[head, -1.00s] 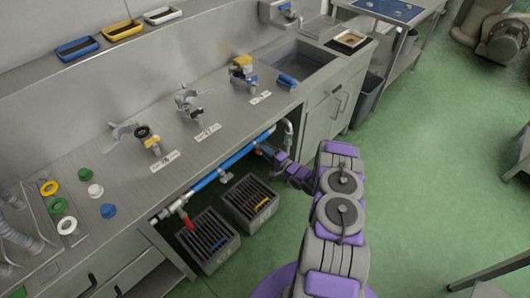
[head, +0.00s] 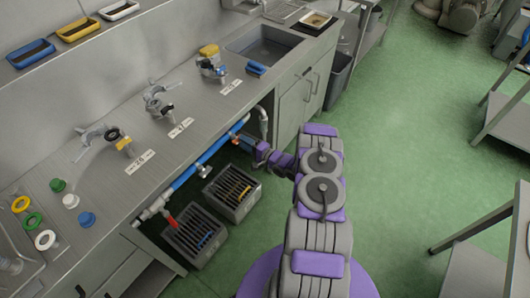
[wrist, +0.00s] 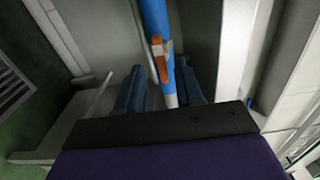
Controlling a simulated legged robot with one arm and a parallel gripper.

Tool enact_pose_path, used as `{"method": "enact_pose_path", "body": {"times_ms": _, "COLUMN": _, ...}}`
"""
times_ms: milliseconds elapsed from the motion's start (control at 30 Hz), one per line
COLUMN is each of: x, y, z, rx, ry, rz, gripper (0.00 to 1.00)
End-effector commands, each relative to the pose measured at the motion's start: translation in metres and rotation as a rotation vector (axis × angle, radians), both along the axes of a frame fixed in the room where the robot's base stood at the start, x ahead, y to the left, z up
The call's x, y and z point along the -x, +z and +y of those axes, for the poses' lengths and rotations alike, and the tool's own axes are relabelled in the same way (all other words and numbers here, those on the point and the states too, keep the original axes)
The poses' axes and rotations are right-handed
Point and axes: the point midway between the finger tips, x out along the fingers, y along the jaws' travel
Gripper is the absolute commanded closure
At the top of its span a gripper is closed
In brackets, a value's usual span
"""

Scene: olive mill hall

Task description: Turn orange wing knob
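The orange wing knob (wrist: 160,58) sits on the blue pipe (wrist: 156,22) in the wrist view, seen nearly edge-on. In the head view the knob (head: 234,136) is a small orange spot on the pipe under the counter, close to the end of my arm. My gripper (wrist: 160,90) is open. Its two blue fingers stand apart to the left and right of the pipe's lower part in the picture, with the knob beyond the fingertips. I cannot tell whether a finger touches the pipe. The gripper's tips are small and hard to make out in the head view.
A steel counter (head: 200,118) with clamps and a sink (head: 262,45) stands above the pipe. A red valve handle (head: 171,221) is further along the pipework. Dark slatted bins (head: 232,192) stand below.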

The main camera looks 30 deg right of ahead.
Motion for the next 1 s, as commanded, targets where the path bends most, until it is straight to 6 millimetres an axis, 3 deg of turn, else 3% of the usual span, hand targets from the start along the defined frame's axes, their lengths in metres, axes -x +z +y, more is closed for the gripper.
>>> {"method": "enact_pose_path", "body": {"times_ms": 600, "x": 0.122, "y": 0.0, "z": -0.048, "rx": -0.005, "ry": -0.007, "rz": 0.002, "gripper": 0.64}}
{"method": "enact_pose_path", "body": {"times_ms": 800, "x": 0.14, "y": -0.001, "z": -0.055, "rx": -0.004, "ry": -0.006, "rz": 0.001, "gripper": 0.64}}
{"method": "enact_pose_path", "body": {"times_ms": 1000, "x": 0.144, "y": -0.002, "z": -0.056, "rx": -0.003, "ry": -0.003, "rz": 0.001, "gripper": 0.64}}
